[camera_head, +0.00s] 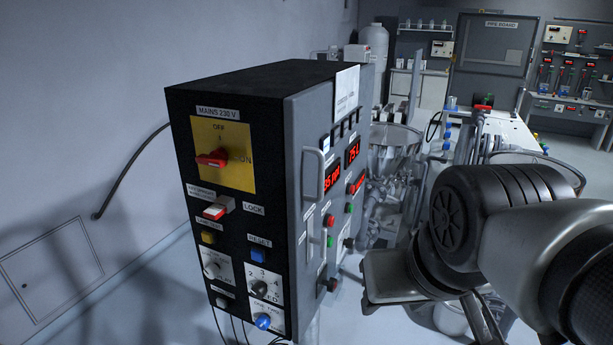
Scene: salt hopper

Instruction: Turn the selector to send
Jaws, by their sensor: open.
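A black and grey control cabinet (282,78) stands left of centre. Its black side carries a red rotary switch (212,159) on a yellow plate marked OFF and ON, under a MAINS 230 V label. Lower down are a grey knob (211,268) and a dark numbered knob (259,289) on white plates. The grey front face, seen at a steep angle, has displays, buttons and small knobs. I cannot read a "send" mark or tell which control is the selector. My gripper (425,312) is open at the lower right, apart from the cabinet, partly hidden by my wrist.
The front face has a vertical handle (313,173). Below the mains switch are a red and white LOCK switch (217,208) and a blue RESET button (258,256). A metal hopper (394,137) and pipes stand behind. A bench (500,128) is farther back. My arm blocks the right side.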

